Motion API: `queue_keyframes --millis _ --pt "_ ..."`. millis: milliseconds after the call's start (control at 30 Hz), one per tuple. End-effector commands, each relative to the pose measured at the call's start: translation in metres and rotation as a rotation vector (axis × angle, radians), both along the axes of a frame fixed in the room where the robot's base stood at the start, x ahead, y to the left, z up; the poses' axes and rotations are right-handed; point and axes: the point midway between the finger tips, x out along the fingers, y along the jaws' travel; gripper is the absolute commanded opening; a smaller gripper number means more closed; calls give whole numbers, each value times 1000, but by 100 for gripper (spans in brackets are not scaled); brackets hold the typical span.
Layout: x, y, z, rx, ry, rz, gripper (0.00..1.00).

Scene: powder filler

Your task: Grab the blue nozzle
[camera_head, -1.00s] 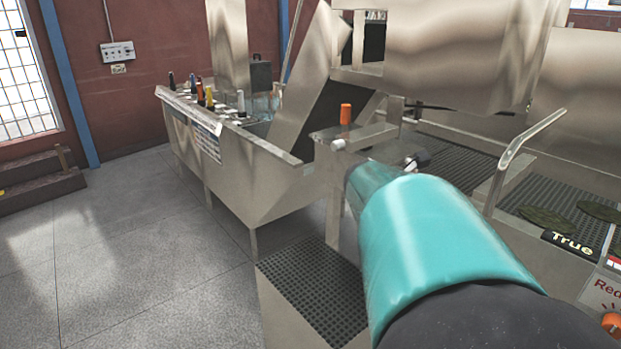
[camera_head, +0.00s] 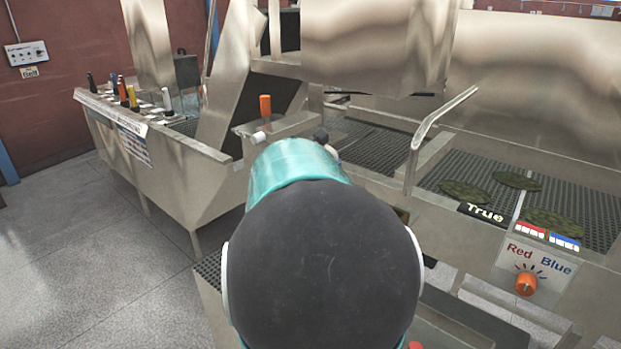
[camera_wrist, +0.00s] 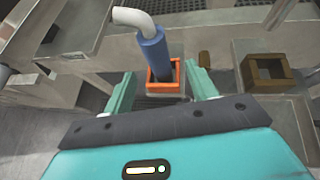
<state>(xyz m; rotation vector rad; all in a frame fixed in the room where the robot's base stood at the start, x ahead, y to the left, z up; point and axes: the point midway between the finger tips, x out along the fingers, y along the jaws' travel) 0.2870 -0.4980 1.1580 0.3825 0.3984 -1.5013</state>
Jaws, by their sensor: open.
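The blue nozzle (camera_wrist: 154,52) shows in the wrist view as a blue cylinder under a bent pale pipe (camera_wrist: 133,17). Its lower end points down toward an orange square frame (camera_wrist: 151,77). My gripper (camera_wrist: 161,90) has its two teal fingers spread apart, one on each side of the frame in the picture. The nozzle appears beyond the fingertips and between them, with nothing gripped. I cannot tell the exact gap. In the head view the nozzle does not show, and my arm covers the middle; the fingers are hidden there.
A brown open box (camera_wrist: 271,85) sits right of the nozzle. In the head view, an orange knob (camera_head: 527,284) is below a Red/Blue sign (camera_head: 537,258). An orange-topped post (camera_head: 265,106) and a curved metal rail (camera_head: 440,125) stand beyond my arm. Floor at left is clear.

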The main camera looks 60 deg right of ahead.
Motion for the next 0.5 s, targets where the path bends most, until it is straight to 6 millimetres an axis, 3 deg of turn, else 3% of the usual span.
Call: queue_keyframes --millis 100,500 --pt "0 -21 -12 2 2 -2 58" --pt "5 -57 -33 2 1 2 58"
